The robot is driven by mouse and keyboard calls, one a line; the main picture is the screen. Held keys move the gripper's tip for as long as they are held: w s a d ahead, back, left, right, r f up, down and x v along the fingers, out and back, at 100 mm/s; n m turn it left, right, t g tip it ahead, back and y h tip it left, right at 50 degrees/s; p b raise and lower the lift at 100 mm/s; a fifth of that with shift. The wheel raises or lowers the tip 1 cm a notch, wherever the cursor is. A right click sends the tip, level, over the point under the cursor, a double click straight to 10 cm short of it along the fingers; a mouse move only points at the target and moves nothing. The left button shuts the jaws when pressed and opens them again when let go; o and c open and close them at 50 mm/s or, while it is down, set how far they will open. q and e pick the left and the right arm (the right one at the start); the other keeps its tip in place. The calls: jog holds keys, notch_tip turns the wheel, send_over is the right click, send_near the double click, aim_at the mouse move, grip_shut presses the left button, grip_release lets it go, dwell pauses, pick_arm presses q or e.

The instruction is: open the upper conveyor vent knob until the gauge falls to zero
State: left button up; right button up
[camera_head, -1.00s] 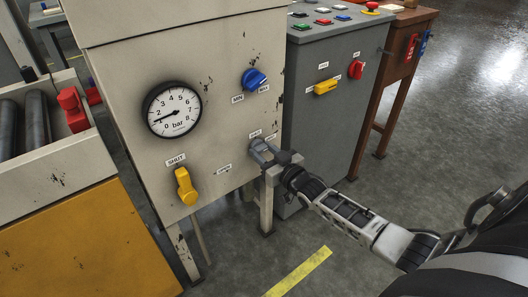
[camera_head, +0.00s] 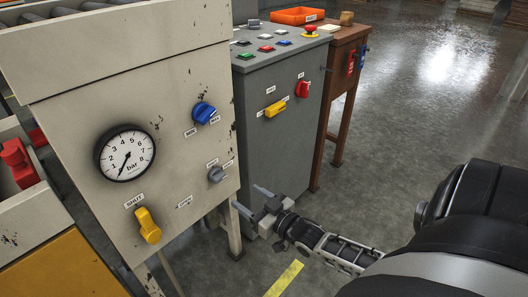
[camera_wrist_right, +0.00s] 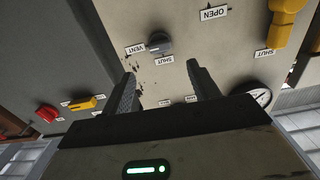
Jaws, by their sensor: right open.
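The grey vent knob (camera_head: 216,174) is on the beige cabinet front, below the blue knob; in the right wrist view it (camera_wrist_right: 160,42) sits between VENT and SHUT labels, its handle pointing roughly toward VENT. The round bar gauge (camera_head: 126,154) has its needle pointing down and slightly left, near the bottom of the scale; a part of it (camera_wrist_right: 262,97) shows in the right wrist view. My right gripper (camera_head: 251,198) is open and empty, below and right of the grey knob and apart from it. Its fingers (camera_wrist_right: 163,85) point toward the panel. My left gripper is out of view.
A yellow handle (camera_head: 147,225) and a blue knob (camera_head: 203,113) are on the same panel. A grey console (camera_head: 279,90) with coloured buttons stands to the right, beside a brown table (camera_head: 344,75). Open floor (camera_head: 400,150) lies right of these.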

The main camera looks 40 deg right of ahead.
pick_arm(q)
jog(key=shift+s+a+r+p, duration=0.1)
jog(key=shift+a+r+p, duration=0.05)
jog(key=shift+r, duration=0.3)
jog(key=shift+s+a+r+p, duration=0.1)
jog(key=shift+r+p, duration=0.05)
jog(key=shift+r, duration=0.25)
pick_arm(e)
jog(key=s, duration=0.5)
jog(key=shift+d, duration=0.2)
